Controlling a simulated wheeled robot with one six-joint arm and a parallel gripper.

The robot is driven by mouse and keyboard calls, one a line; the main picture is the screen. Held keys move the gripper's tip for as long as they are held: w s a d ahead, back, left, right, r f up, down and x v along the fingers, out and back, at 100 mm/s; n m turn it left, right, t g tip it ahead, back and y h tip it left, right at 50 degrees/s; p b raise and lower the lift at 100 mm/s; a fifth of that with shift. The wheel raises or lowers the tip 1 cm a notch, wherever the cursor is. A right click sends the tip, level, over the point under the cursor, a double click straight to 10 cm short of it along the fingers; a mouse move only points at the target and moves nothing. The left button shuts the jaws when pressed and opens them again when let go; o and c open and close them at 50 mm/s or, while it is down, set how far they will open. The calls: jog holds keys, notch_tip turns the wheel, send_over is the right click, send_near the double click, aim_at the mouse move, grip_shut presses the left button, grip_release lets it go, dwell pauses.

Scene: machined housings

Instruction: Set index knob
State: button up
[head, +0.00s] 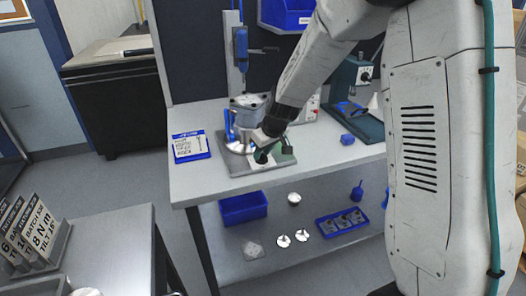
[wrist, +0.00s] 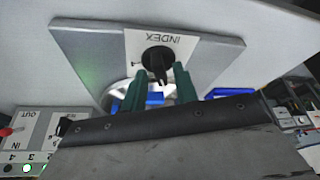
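The index knob (wrist: 158,62) is a round black knob with a pointer bar. It sits on a white label (wrist: 187,45) reading INDEX, upside down in the wrist view, on a grey plate (wrist: 90,48). My gripper (wrist: 157,76) has two green fingers standing apart, with nothing held between them. The knob shows between and just beyond the fingertips; I cannot tell whether they touch it. In the head view my gripper (head: 274,154) is low over the plate at the bench's front, and the knob is hidden there.
A grey and blue press-like fixture (head: 240,108) stands just behind my gripper on the bench (head: 190,182). A blue-edged sign (head: 190,147) lies to its left. A lower shelf holds a blue bin (head: 243,208) and a blue tray (head: 341,223). A side table with labelled cards stands front left.

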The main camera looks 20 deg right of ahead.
grip_shut()
jog(key=shift+m, duration=0.5)
jog(key=m+h, duration=0.1)
jog(key=m, duration=0.1)
jog(key=shift+a+m, duration=0.15)
jog(key=shift+m, duration=0.15)
jog(key=m+h, duration=0.2)
jog(key=m, duration=0.2)
jog(key=shift+a, duration=0.1)
jog(key=m+h, duration=0.1)
jog(key=m, duration=0.4)
jog(key=shift+a+g+h, duration=0.1)
jog(key=shift+g+h, duration=0.2)
jog(key=shift+h, duration=0.1)
jog(key=m, duration=0.2)
jog(key=m+g+h, duration=0.1)
jog(key=m, duration=0.2)
jog(key=shift+w+g, duration=0.15)
jog(key=shift+g, duration=0.15)
jog(key=shift+m, duration=0.3)
